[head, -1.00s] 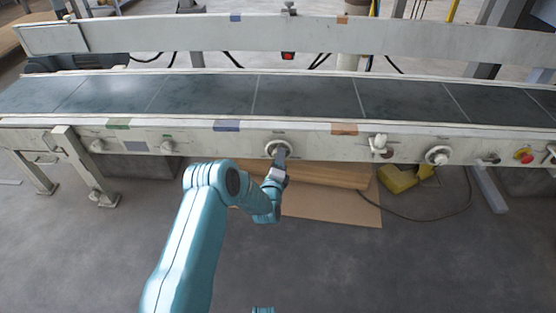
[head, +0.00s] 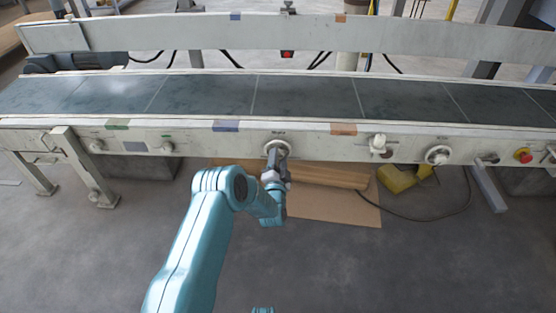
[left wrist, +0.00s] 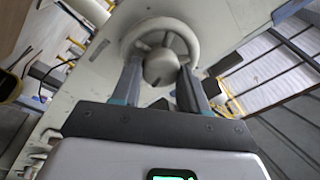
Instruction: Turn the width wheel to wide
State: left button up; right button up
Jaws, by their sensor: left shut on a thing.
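The width wheel (head: 276,149) is a round pale handwheel on the front panel of the conveyor, near the middle in the head view. In the left wrist view the wheel (left wrist: 160,45) shows its grey rim, its spokes and a round grey hub. My left gripper (head: 279,160) reaches the wheel from below and in front. In the left wrist view its two fingers (left wrist: 160,85) lie on either side of the lower hub area and are shut on the wheel. The label above the wheel is too small to read. My right gripper is not in view.
On the same panel sit a white knob (head: 378,145), another round wheel (head: 438,155) and a red button (head: 523,155) to the right. Small knobs sit to the left. Cardboard (head: 335,206) and a yellow object (head: 397,180) lie on the floor below.

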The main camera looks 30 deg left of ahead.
pick_arm(q)
jog(key=m, duration=0.9)
jog(key=m+g+h, duration=0.1)
jog(key=m, duration=0.8)
jog(key=m+g, duration=0.1)
jog(key=m, duration=0.8)
jog(key=shift+a+r+m+h, duration=0.2)
jog(key=shift+a+m+h, duration=0.1)
jog(key=shift+h, duration=0.1)
dwell(1.2)
dwell(0.4)
jog(key=shift+d, duration=0.1)
jog(key=o, duration=1.1)
jog(key=shift+f, duration=0.1)
jog(key=shift+c, duration=0.2)
